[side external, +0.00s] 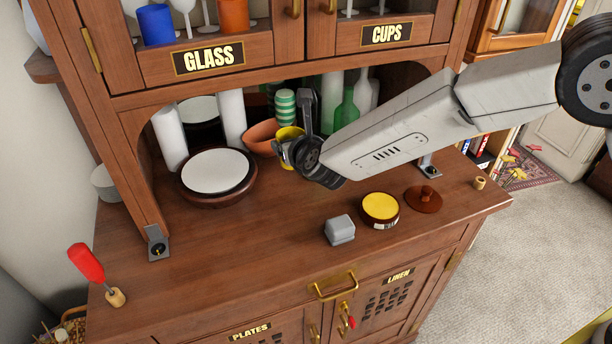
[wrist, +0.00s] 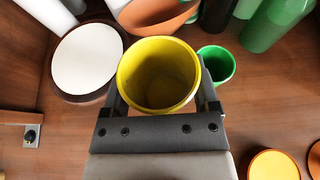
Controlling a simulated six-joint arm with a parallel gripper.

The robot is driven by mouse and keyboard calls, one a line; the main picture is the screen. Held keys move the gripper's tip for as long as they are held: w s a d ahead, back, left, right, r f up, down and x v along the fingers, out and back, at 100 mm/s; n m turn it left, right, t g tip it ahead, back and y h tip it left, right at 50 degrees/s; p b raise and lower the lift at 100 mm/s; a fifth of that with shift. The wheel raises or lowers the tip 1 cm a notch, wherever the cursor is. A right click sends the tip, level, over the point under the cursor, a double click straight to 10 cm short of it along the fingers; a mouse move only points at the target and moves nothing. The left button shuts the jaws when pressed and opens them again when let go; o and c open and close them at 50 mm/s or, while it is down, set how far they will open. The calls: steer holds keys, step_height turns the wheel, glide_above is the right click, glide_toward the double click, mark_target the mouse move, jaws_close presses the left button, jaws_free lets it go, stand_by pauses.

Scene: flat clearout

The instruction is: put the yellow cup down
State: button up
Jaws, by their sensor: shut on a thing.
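The yellow cup (wrist: 158,75) is upright between the two fingers of my gripper (wrist: 160,100) in the wrist view, and the gripper is shut on it. I look down into its open, empty mouth. In the side external view the yellow cup (side external: 288,134) is partly hidden behind my gripper (side external: 290,152), inside the hutch alcove. I cannot tell whether its base touches the wooden counter (side external: 290,220).
A terracotta bowl (side external: 260,137) stands close behind the cup. A green cup (wrist: 217,64) is just to its right in the wrist view. A white-topped round dish (side external: 217,172) is at the left. A yellow-topped tin (side external: 380,207) and grey block (side external: 340,229) stand in front.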

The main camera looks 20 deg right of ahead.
steer(key=shift+w+a+f, duration=0.3)
steer(key=shift+w+f, duration=0.4)
steer(key=shift+f, duration=0.2)
steer(key=shift+w+a+f, duration=0.25)
steer(key=shift+w+f, duration=0.4)
steer(key=shift+f, duration=0.2)
steer(key=shift+w+a+f, duration=0.3)
steer(key=shift+w+f, duration=0.4)
steer(key=shift+f, duration=0.2)
steer(key=shift+f, duration=0.1)
steer(key=shift+w+f, duration=0.15)
steer(key=shift+f, duration=0.05)
steer(key=shift+a+f, duration=0.1)
steer(key=shift+f, duration=1.45)
steer(key=shift+f, duration=0.1)
steer(key=o, duration=1.2)
steer(key=shift+c, duration=0.2)
